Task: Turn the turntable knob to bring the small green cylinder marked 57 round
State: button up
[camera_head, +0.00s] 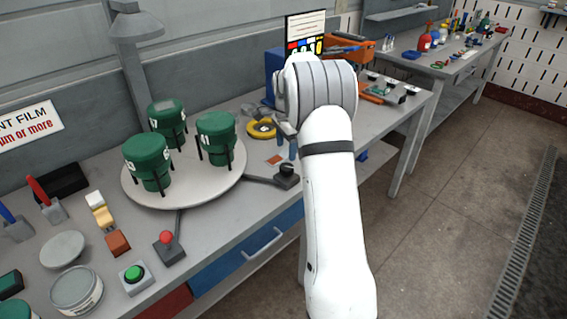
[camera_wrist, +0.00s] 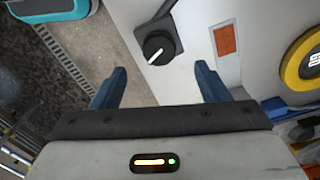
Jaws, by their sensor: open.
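The round grey turntable (camera_head: 190,194) carries three green cylinders in black upright holders: one at front left (camera_head: 148,156), one at the back (camera_head: 167,118) and one at right (camera_head: 216,135). White marks show on them, too small to read surely, so I cannot tell which is 57. The black turntable knob (camera_head: 287,172) sits on a small base right of the turntable, joined to it by a dark bar. In the wrist view the knob (camera_wrist: 157,47), with a white pointer line, lies beyond and between my open, empty blue fingers. My gripper (camera_wrist: 158,82) is apart from it.
A yellow tape roll (camera_head: 262,128) and a flat orange square (camera_head: 274,160) lie near the knob. Clear floor lies right of the bench.

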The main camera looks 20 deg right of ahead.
aim_at(286, 166)
jog(key=shift+f+m, duration=0.3)
jog(key=shift+f, duration=0.1)
notch_tip(286, 166, down, 7)
jog(key=shift+w+d+f+p, duration=0.1)
jog(key=shift+p, duration=0.5)
jog(key=c, duration=1)
